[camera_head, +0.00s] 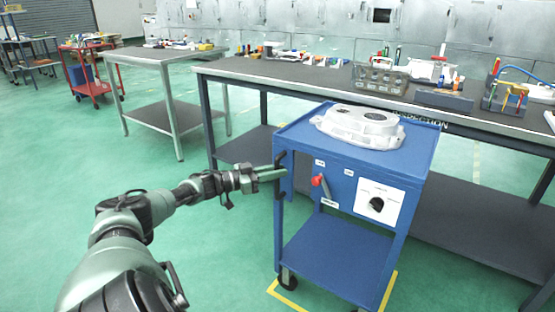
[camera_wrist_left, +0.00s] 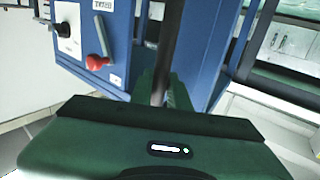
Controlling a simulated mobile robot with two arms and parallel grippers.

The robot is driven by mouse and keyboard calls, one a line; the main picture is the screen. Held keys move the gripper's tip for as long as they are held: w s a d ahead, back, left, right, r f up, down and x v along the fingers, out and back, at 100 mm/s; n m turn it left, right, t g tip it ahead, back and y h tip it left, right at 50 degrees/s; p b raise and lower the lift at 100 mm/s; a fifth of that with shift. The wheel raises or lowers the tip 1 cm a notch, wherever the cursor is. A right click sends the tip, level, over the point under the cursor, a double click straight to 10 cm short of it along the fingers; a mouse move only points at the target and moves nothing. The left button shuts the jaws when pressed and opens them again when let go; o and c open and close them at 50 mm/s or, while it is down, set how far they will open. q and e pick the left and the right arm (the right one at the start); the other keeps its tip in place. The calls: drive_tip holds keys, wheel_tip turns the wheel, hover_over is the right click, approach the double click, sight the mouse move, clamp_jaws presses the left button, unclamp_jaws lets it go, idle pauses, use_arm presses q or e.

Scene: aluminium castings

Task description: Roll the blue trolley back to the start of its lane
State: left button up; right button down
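The blue trolley (camera_head: 325,255) stands upright in front of the long inspection bench. A pale aluminium casting (camera_head: 358,127) lies on its top. Its front panel has a red-knobbed lever (camera_head: 318,181) and a black dial (camera_head: 376,204); the red knob also shows in the left wrist view (camera_wrist_left: 97,62). A black upright handle (camera_head: 280,205) is on the trolley's left edge. My left gripper (camera_head: 281,173) is at this handle; in the left wrist view its green fingers lie close on both sides of the dark bar (camera_wrist_left: 170,45). My right gripper is not in view.
Yellow floor tape (camera_head: 288,301) shows around the trolley's base. The long bench (camera_head: 225,70) with tools stands close behind it. A smaller table (camera_head: 150,55) and a red cart (camera_head: 95,88) stand further left. The green floor at left is open.

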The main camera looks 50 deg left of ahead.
use_arm(q)
drive_tip(key=shift+o, duration=0.4)
drive_tip(key=shift+s+a, duration=0.1)
drive_tip(key=shift+a, duration=0.25)
